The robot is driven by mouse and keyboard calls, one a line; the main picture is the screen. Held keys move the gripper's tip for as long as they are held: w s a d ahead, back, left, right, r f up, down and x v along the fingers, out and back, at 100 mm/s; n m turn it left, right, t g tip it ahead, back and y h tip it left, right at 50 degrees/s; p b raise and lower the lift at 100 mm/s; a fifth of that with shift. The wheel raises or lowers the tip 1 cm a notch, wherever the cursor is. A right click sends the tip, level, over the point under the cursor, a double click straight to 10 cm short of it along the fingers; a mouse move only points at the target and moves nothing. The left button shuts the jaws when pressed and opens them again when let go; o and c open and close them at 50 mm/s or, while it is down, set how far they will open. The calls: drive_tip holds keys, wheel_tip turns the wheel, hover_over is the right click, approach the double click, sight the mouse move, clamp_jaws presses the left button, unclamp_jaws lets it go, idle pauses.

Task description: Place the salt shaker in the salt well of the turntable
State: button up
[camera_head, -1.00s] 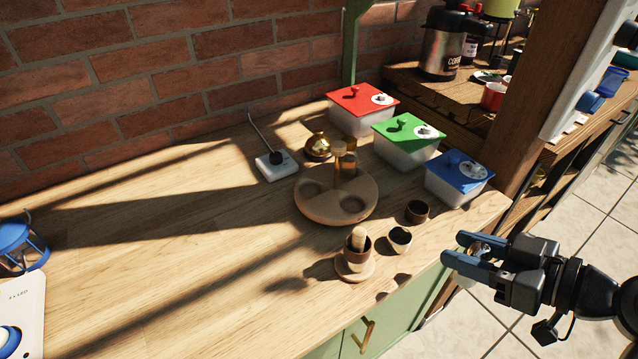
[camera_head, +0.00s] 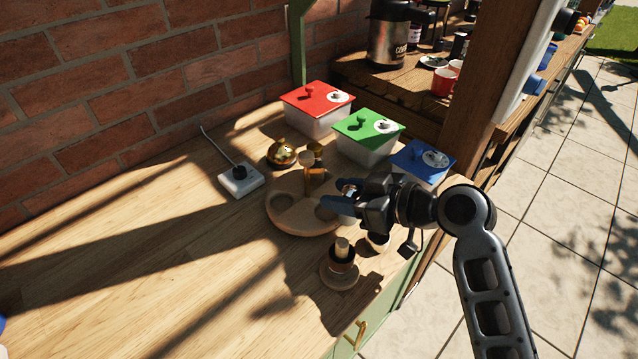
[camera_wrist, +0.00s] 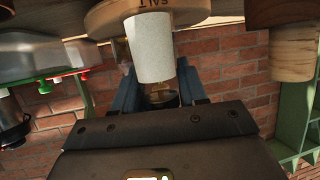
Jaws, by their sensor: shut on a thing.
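The salt shaker (camera_wrist: 153,48) shows as a pale cylinder with a darker end between the fingers in the wrist view. That view is upside down. My gripper (camera_head: 344,197) is shut on the shaker at the right side of the wooden turntable (camera_head: 287,224). In the head view my gripper hides most of the shaker. The turntable rim (camera_wrist: 105,20) shows behind the shaker's pale end in the wrist view, with partly cut-off lettering that appears to read SALT. Two round wells show in the head view. I cannot tell whether the shaker touches the turntable.
A wooden-topped amber bottle (camera_head: 313,178) stands at the turntable's middle. A mortar with a pestle (camera_head: 341,262) and a partly hidden cup (camera_head: 378,243) stand in front. Red (camera_head: 318,100), green (camera_head: 368,130) and blue-lidded boxes (camera_head: 422,162) stand behind.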

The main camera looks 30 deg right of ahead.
sight(359, 195)
drive_tip(key=w+a, duration=0.1)
drive_tip(key=w, duration=0.2)
drive_tip(key=w+a+p, duration=0.1)
drive_tip(key=shift+w+a+r, duration=0.1)
drive_tip(key=shift+w+a, duration=0.2)
drive_tip(key=shift+w, duration=0.05)
drive_tip(key=shift+s+f, duration=0.15)
drive_tip(key=shift+f, duration=0.5)
drive_tip(key=shift+c, duration=0.3)
drive_tip(key=shift+s+f, duration=0.1)
drive_tip(key=shift+f, duration=0.3)
clamp_jaws()
drive_tip(key=o, duration=0.8)
unclamp_jaws()
drive_tip(key=shift+f, duration=0.1)
drive_tip(key=o, duration=0.4)
drive_tip(key=shift+c, duration=0.2)
drive_tip(key=shift+r, duration=0.2)
drive_tip(key=shift+d, duration=0.15)
drive_tip(key=b+v, duration=0.1)
drive_tip(key=v, duration=1)
drive_tip(key=shift+s+d+r, duration=0.2)
drive_tip(key=shift+s+r, duration=0.05)
drive_tip(key=shift+s, duration=0.05)
